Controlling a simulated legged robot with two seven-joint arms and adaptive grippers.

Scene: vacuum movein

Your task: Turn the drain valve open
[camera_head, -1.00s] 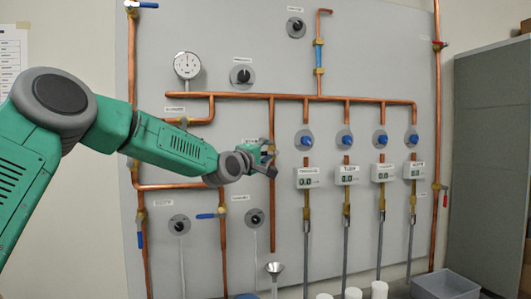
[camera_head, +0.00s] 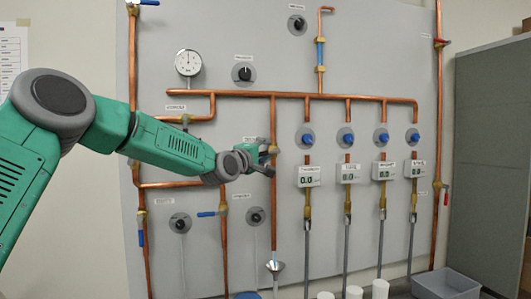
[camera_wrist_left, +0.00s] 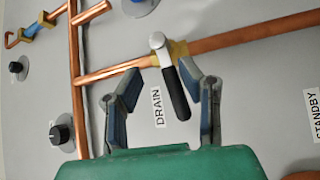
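The drain valve (camera_wrist_left: 177,93) shows in the left wrist view with a black-gripped lever, a pale metal hub and a brass body on a copper pipe. A DRAIN label (camera_wrist_left: 157,107) is beside it. My left gripper (camera_wrist_left: 160,70) is open, one finger on each side of the lever, with gaps on both sides. In the head view my left gripper (camera_head: 268,160) is at the vertical copper pipe, and it partly hides the valve (camera_head: 274,149). My right gripper is in neither view.
A funnel (camera_head: 275,266) is below the drain pipe's end. Several digital displays (camera_head: 309,176) and blue knobs (camera_head: 305,138) are right of the gripper. A pressure gauge (camera_head: 188,63) is above left. A grey bin (camera_head: 447,284) is at lower right.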

